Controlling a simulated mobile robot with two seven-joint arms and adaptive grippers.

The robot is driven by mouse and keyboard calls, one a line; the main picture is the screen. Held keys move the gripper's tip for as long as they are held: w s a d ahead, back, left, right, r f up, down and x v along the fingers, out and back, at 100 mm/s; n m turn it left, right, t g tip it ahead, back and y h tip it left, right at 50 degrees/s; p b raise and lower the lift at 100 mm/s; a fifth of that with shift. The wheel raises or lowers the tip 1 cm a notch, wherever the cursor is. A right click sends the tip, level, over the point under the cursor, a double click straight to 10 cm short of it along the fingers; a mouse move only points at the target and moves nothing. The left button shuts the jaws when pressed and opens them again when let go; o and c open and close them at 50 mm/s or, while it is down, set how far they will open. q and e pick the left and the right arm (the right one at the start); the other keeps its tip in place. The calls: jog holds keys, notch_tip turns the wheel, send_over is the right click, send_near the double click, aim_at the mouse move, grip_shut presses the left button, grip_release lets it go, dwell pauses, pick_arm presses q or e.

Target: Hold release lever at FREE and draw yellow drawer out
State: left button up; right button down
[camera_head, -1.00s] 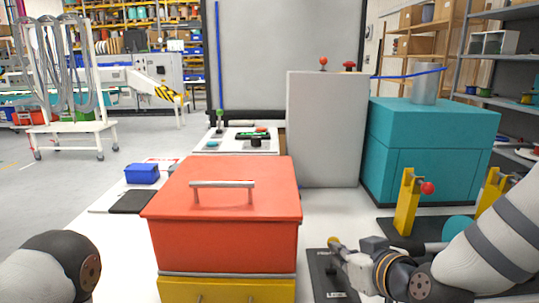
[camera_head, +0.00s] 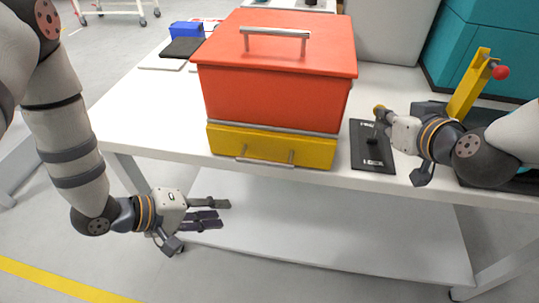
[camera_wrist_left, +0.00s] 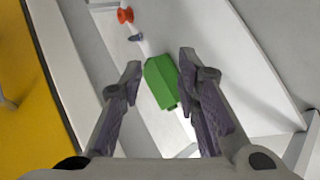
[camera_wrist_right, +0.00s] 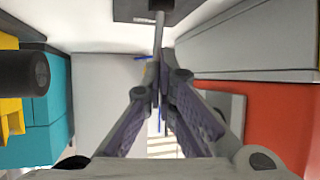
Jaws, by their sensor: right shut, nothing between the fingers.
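The yellow drawer (camera_head: 230,140) sits under the red box (camera_head: 275,85), its front roughly flush with it. Its grey bar handle (camera_head: 265,162) faces me. The release lever (camera_head: 373,135) stands on a black plate (camera_head: 368,152) to the right; its labels are too small to read. My right gripper (camera_head: 384,117) is shut and empty at the lever's knob. The grey rod (camera_wrist_right: 158,40) shows just beyond its fingertips in the right wrist view. My left gripper (camera_head: 218,212) is open and empty, below the table edge and in front of the drawer. Drawer yellow (camera_wrist_left: 25,90) fills the left wrist view's left side.
The white table (camera_head: 140,120) has a front edge above my left gripper, with a lower shelf (camera_head: 330,230) beneath. A yellow post with a red knob (camera_head: 468,85) stands right of the lever. A blue bin (camera_head: 186,29) is at the back left. A green block (camera_wrist_left: 160,82) shows between my left fingers.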

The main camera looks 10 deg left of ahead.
pick_arm(q)
notch_tip(320, 180, up, 10)
jog(key=w+f+n+h, duration=0.1)
jog(key=w+h, duration=0.2)
jog(key=h, duration=0.2)
jog(key=g+h, duration=0.2)
send_near(262, 164)
jog(key=shift+n, duration=0.4)
jog(key=x, duration=1.1)
jog(key=shift+d, duration=0.1)
grip_shut()
